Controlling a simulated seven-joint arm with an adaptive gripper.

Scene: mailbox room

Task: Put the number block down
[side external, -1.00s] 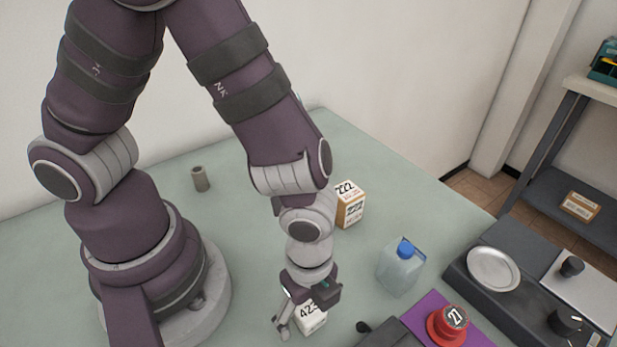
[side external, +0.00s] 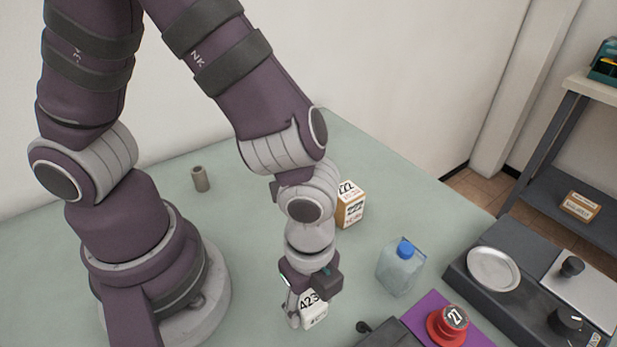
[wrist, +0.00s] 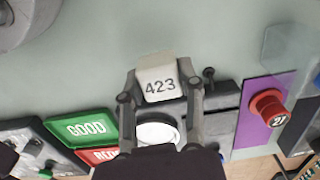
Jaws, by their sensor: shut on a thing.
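The number block (wrist: 158,80) is white with "423" in dark print. In the wrist view it sits between the two fingers of my gripper (wrist: 160,92), which is shut on it. In the side view the block (side external: 314,310) is at the bottom centre, partly hidden by my gripper (side external: 306,300). I cannot tell whether its underside touches the green table (side external: 240,190). A second block (side external: 350,206), marked "222", stands on the table farther back, partly behind my wrist.
A clear bottle with a blue cap (side external: 401,268) stands right of my gripper. A green GOOD panel (wrist: 88,128) shows in the wrist view. A small grey cylinder (side external: 200,179) stands at the back left.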

